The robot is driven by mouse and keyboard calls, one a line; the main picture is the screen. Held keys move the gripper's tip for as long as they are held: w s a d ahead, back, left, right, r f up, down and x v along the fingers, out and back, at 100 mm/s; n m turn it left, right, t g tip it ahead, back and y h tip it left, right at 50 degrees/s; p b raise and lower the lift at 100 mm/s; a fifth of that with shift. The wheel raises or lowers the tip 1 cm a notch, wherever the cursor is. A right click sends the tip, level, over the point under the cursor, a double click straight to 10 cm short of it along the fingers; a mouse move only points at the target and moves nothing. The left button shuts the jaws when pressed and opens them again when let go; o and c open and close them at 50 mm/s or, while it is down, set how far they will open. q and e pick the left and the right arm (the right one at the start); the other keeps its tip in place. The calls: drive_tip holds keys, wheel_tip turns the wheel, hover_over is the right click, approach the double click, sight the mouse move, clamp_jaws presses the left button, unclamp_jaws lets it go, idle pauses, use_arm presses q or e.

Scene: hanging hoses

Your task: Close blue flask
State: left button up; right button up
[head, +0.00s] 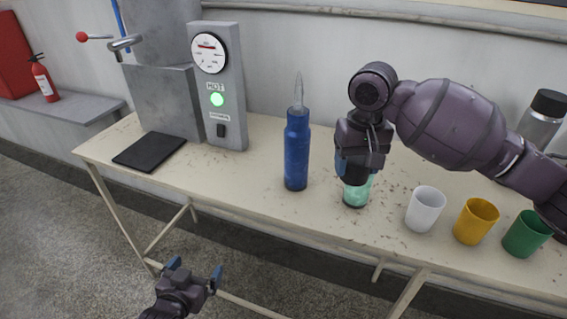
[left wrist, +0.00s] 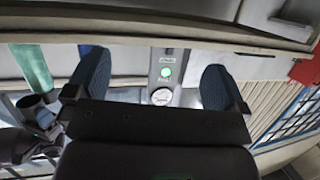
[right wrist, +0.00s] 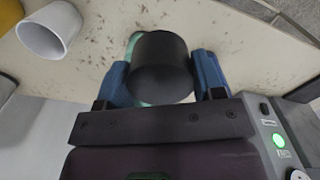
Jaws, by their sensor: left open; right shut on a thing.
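The blue flask (head: 297,152) stands upright on the table, with a pale wisp, perhaps steam, rising from its narrow neck; no cap shows on it. My right gripper (head: 360,168) is to the right of the flask, shut on a black cylindrical cap (right wrist: 162,68), which fills the space between its blue fingers in the right wrist view (right wrist: 162,80). A teal cup (head: 357,192) is just below that gripper; whether the cap touches it I cannot tell. My left gripper (head: 195,270) is open and empty, low in front of the table; its spread fingers show in the left wrist view (left wrist: 157,85).
White (head: 425,209), yellow (head: 476,221) and green (head: 527,233) cups stand right of my right gripper. A grey flask with a black lid (head: 543,118) is behind. A gauge panel (head: 220,85) with a lit green light and a black plate (head: 150,152) are left of the blue flask.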

use_arm(q)
drive_tip(key=w+d+r+m+t+h, duration=0.1)
drive_tip(key=w+d+r+t+h, duration=0.15)
drive_tip(key=w+d+r, duration=0.65)
drive_tip(key=m+h, duration=0.2)
drive_tip(key=h, duration=0.2)
approach(291, 151)
drive_tip(key=shift+w+d+r+g, duration=0.15)
drive_tip(key=shift+w+r+g, duration=0.15)
drive_tip(key=shift+g, duration=0.05)
use_arm(e)
drive_tip(key=w+a+r+n, duration=0.5)
drive_tip(key=w+a+n, duration=0.1)
drive_tip(key=n, duration=0.4)
drive_tip(key=w+a+r+n, duration=0.5)
drive_tip(key=w+n, duration=0.4)
drive_tip(key=n, duration=0.2)
drive_tip(key=shift+a+r+n, duration=0.3)
drive_tip(key=shift+a+r, duration=0.05)
drive_tip(key=shift+r, duration=0.4)
use_arm(q)
drive_tip(key=shift+w, duration=0.1)
drive_tip(key=x, duration=1.2)
drive_tip(key=shift+f, duration=0.1)
use_arm(e)
drive_tip(key=shift+w, duration=0.1)
use_arm(q)
drive_tip(key=c, duration=1.4)
use_arm(e)
drive_tip(key=shift+f, duration=2.5)
